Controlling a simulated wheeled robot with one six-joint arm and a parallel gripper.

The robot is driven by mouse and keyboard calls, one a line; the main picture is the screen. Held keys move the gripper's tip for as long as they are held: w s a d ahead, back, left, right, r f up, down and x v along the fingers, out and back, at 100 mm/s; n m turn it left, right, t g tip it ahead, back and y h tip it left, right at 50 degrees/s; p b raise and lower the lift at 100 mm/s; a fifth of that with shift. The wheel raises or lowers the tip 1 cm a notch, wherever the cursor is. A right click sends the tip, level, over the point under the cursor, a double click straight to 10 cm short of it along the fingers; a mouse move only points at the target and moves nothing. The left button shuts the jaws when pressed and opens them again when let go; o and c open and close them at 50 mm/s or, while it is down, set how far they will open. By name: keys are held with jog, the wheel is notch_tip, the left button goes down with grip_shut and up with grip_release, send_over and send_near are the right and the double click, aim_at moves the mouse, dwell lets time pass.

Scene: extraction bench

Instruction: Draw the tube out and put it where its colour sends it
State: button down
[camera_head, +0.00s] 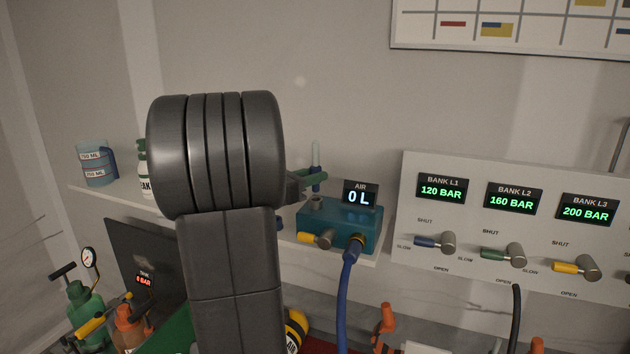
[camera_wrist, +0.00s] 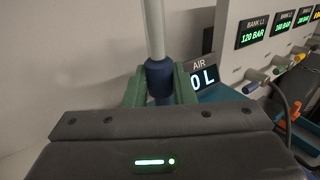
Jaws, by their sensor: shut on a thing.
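The tube (camera_head: 316,153) is pale and clear, with a dark blue collar (camera_wrist: 158,75) around its lower part. It stands about upright. My gripper (camera_head: 314,179) has green fingers, shut on the blue collar from both sides, as the wrist view (camera_wrist: 158,86) shows. In the head view the tube shows just above the grey socket (camera_head: 316,202) on the teal box (camera_head: 340,220). I cannot tell whether its lower end is clear of the socket. The box's AIR display (camera_head: 360,195) reads 0 L.
My arm hides the middle of the shelf (camera_head: 112,194). A blue jug (camera_head: 96,163) and a white bottle (camera_head: 145,170) stand at left. A panel (camera_head: 470,271) with bank displays and blue, green and yellow valve handles is at right. A blue hose (camera_head: 345,300) hangs from the box.

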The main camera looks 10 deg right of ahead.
aim_at(312, 158)
jog(key=shift+r, duration=0.1)
jog(key=shift+r+p, duration=1.25)
jog(key=shift+r, duration=0.55)
jog(key=shift+f, duration=0.1)
jog(key=w+a+f+b, duration=0.2)
jog(key=w+a+f, duration=0.2)
jog(key=a+f, duration=0.3)
jog(key=shift+w+a+f+b, duration=0.15)
jog(key=shift+w+a+b, duration=0.2)
jog(key=shift+a, duration=0.95)
